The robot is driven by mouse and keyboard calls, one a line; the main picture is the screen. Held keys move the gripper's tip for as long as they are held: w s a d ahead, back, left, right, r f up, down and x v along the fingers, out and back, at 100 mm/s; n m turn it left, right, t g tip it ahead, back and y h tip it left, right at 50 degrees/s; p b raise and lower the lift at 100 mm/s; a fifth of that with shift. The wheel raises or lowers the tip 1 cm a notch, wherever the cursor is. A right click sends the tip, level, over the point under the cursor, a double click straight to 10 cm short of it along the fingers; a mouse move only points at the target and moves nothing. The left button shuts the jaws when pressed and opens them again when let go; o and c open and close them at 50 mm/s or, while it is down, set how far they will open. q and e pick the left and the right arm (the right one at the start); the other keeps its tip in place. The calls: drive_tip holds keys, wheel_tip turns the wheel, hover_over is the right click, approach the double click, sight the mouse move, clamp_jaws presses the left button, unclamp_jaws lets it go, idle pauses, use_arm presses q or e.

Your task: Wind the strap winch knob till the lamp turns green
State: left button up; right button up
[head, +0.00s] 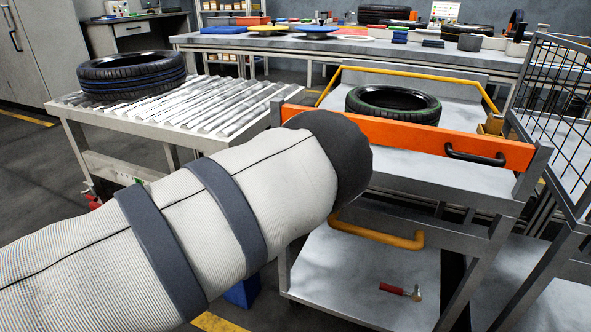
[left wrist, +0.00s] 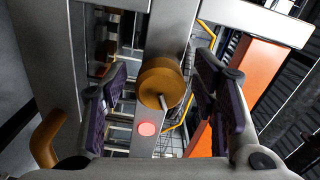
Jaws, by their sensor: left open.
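An ochre-brown round knob (left wrist: 160,82) with a thin pale pin shows in the left wrist view, on a grey metal part. A round lamp (left wrist: 147,128) just below it glows pinkish red. My left gripper (left wrist: 164,76) is open, one dark finger on each side of the knob, with a visible gap on both sides. Whether the fingertips reach around the knob or stop short of it, I cannot tell. In the head view my padded left arm hides the gripper, knob and lamp. My right gripper is not in view.
A grey cart has an orange board (head: 420,139), a yellow rail (head: 402,77) and a tyre (head: 393,104) on top. An ochre handle (head: 380,235) sits below. A roller table (head: 215,108) with another tyre (head: 131,74) stands left. A wire cage (head: 560,90) stands right.

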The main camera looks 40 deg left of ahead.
use_arm(q)
drive_tip(key=v, duration=1.2)
